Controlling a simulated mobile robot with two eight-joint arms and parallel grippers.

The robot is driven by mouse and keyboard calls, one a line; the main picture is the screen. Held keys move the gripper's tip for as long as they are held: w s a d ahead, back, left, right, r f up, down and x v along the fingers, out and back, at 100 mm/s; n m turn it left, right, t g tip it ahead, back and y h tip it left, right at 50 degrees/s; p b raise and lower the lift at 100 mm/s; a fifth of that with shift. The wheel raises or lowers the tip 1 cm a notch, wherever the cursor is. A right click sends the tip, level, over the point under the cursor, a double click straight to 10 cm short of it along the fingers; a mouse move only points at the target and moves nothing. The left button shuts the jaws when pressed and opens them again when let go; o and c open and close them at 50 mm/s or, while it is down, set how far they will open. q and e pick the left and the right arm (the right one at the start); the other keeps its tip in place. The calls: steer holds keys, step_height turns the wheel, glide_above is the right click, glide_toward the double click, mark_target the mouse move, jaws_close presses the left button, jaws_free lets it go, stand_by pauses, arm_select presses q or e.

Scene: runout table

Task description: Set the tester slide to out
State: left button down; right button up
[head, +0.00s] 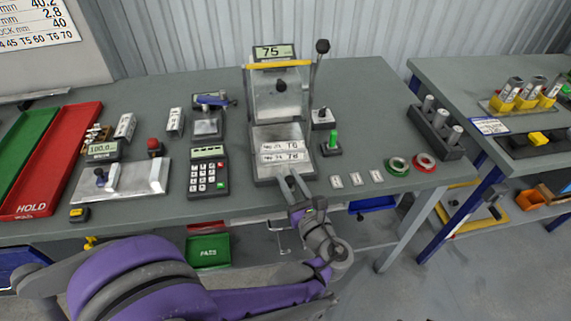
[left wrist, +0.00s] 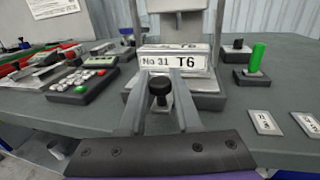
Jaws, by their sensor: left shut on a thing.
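The tester (head: 280,100) stands at the back middle of the table, with a display reading 75, a yellow bar and a side lever. A pale block labelled No 31 T6 (head: 282,152) lies on its slide plate, in front of the upright part; the block shows large in the left wrist view (left wrist: 175,60). My left gripper (head: 292,182) is at the tester's front edge. In the left wrist view its fingers (left wrist: 158,112) are shut on the slide's black knob (left wrist: 159,88). How far out the slide sits is unclear. My right gripper is out of view.
A calculator-like keypad (head: 208,172) lies left of the tester. A green-handled peg (head: 332,142) and small tags (head: 357,179) are on the right, beside green and red rings (head: 398,166). Red and green trays (head: 60,160) lie far left. A second table (head: 470,90) stands right, past a gap.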

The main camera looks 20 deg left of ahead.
arm_select(q)
steer(key=shift+s+d+f, duration=0.1)
steer(key=shift+s, duration=0.05)
steer(key=c, duration=0.9)
jaws_free()
steer(key=shift+c, duration=0.2)
steer(key=o, duration=0.3)
steer(key=shift+s+d, duration=0.1)
steer(key=shift+s, duration=0.1)
steer(key=shift+w, duration=0.1)
steer(key=v, duration=1.1)
steer(key=shift+b, duration=0.4)
